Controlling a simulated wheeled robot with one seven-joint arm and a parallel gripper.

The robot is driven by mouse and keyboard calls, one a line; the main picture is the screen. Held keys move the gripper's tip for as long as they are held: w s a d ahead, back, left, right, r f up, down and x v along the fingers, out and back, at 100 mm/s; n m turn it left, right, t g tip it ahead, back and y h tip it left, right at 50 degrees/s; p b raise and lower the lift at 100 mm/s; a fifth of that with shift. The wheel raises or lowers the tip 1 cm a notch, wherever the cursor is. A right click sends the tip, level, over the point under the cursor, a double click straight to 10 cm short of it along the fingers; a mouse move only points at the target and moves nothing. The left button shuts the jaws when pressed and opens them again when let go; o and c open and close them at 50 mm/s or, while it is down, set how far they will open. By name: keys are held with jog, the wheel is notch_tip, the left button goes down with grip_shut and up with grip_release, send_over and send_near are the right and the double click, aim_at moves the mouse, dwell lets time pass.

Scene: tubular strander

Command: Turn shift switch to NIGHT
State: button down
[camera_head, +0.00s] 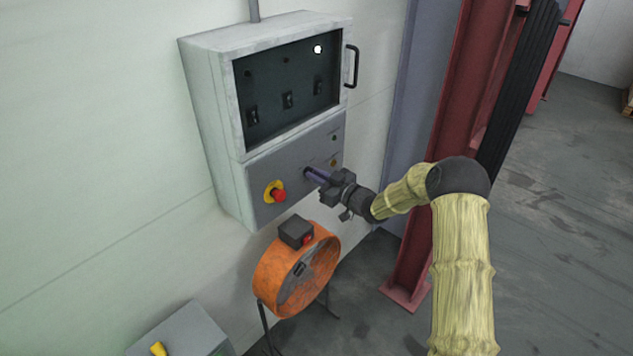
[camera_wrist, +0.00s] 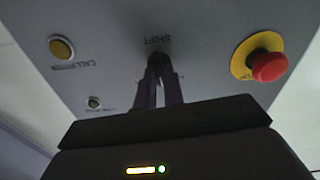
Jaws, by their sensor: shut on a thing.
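The shift switch (camera_wrist: 156,60) is a small dark knob on the grey lower panel (camera_head: 262,173) of the wall cabinet, beside an upside-down SHIFT label (camera_wrist: 157,41) in the wrist view. My gripper (camera_wrist: 160,76) is shut on the knob, with a finger on each side of it. In the head view my gripper (camera_head: 313,174) reaches the panel from the right, and its fingertips mostly hide the knob. The knob's pointing direction and any position markings cannot be made out.
A red emergency stop (camera_head: 278,195) on a yellow plate is left of the switch in the head view. A yellow button (camera_wrist: 62,48) and a small green one (camera_wrist: 94,103) share the panel. An orange fan (camera_head: 297,272) stands below; a red column (camera_head: 430,150) is at right.

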jog(key=m, duration=1)
jog(key=shift+w+d+f, duration=0.15)
jog(key=shift+m, duration=0.3)
jog(key=c, duration=1.5)
grip_release()
jog(key=b+v, duration=0.5)
jog(key=v, duration=1.2)
jog(key=shift+d, duration=0.2)
